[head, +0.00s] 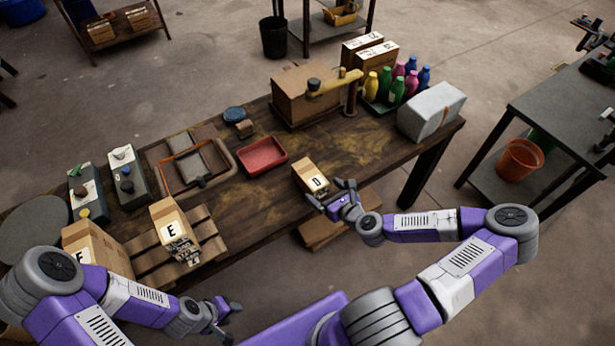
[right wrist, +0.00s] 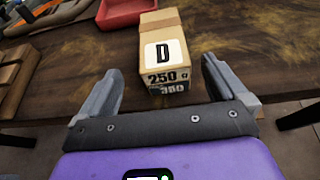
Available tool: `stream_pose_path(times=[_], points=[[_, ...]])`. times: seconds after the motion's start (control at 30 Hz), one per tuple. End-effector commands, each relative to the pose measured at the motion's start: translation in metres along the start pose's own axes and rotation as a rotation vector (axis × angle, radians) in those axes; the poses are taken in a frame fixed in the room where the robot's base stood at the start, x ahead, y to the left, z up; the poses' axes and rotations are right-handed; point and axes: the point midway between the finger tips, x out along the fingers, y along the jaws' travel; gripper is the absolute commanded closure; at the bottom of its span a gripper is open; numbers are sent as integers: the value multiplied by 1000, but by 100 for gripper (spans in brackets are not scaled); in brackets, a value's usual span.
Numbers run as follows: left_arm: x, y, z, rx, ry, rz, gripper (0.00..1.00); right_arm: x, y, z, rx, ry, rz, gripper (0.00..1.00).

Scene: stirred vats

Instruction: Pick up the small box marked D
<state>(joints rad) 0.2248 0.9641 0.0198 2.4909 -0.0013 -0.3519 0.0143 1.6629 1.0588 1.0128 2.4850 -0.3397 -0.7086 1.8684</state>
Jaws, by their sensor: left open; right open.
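The small box marked D (head: 312,177) is brown cardboard with a white label and stands near the front edge of the wooden table. It also shows in the right wrist view (right wrist: 163,55), label facing me. My right gripper (head: 333,198) is open and empty, just in front of the box. In the right wrist view its fingers (right wrist: 163,88) stand to either side of the box's near end, with gaps on both sides. My left gripper (head: 222,318) is open and empty, low in front of the table at the left.
A red tray (head: 262,156) lies left of the box. A box marked E (head: 172,226) stands on a slatted pallet (head: 206,238) at the left. Colored bottles (head: 397,88) and a grey-white block (head: 431,110) stand to the right. Bare tabletop (head: 365,150) lies right of box D.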

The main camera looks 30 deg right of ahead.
Motion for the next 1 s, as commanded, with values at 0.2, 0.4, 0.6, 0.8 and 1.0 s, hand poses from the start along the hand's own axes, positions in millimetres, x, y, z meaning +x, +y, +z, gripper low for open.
stream_pose_path(times=[0.2, 0.4, 0.6, 0.8, 1.0], points=[[7, -2, 0, 0, 0, 0, 57, 22, 0, 0, -4, 0, 3, 1], [16, -6, -1, 0, 0, 0, 57, 49, -5, 5, -7, 0, 2, 1], [21, -8, -1, 0, 0, 0, 57, 70, -4, 5, -4, 2, 3, 1], [21, -8, -1, 0, 0, 0, 57, 72, -5, 6, -3, 3, 2, 1], [20, -8, -1, 0, 0, 0, 57, 71, -5, 6, -3, 3, 2, 22]])
